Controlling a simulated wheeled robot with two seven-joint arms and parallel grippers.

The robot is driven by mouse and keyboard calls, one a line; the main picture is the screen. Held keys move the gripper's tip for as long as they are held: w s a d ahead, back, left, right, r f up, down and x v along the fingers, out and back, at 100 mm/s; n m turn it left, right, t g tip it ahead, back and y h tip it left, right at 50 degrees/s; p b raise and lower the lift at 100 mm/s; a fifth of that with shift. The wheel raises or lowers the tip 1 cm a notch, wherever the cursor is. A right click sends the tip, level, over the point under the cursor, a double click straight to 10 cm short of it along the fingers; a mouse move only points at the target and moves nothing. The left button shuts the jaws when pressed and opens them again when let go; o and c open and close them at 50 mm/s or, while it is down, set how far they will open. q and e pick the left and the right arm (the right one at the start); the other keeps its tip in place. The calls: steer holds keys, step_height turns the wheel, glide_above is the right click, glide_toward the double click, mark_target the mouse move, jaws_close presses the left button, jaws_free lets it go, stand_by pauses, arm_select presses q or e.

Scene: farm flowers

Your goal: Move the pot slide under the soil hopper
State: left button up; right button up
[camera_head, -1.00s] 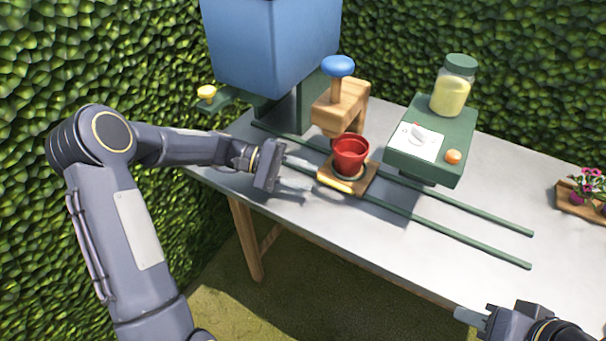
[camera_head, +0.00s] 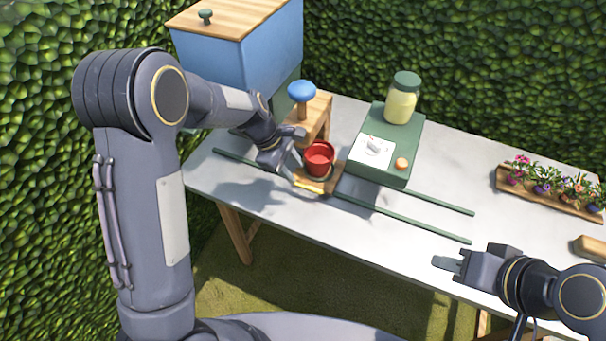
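The pot slide (camera_head: 312,187) is a small wooden carriage with a yellow front edge on two green rails (camera_head: 400,219). A red pot (camera_head: 319,157) stands upright on it. The slide is in front of the wooden press with a blue knob (camera_head: 302,91), to the right of the soil hopper (camera_head: 240,62), a big blue box with a wooden lid. My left gripper (camera_head: 291,165) is at the slide's left side, its fingers apart; I cannot tell whether they touch it. My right gripper (camera_head: 446,264) hovers over the front right of the table, its finger gap unclear.
A green station (camera_head: 385,150) with a white dial panel, orange button and yellow jar (camera_head: 401,100) stands right of the press. A wooden flower tray (camera_head: 545,195) is at the far right. A green hedge closes off the back and left. The front table strip is clear.

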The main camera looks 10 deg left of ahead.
mark_target(307, 186)
arm_select(q)
steer(key=x, duration=0.6)
steer(key=shift+d+f, duration=0.15)
steer(key=shift+f, duration=0.25)
jaws_close()
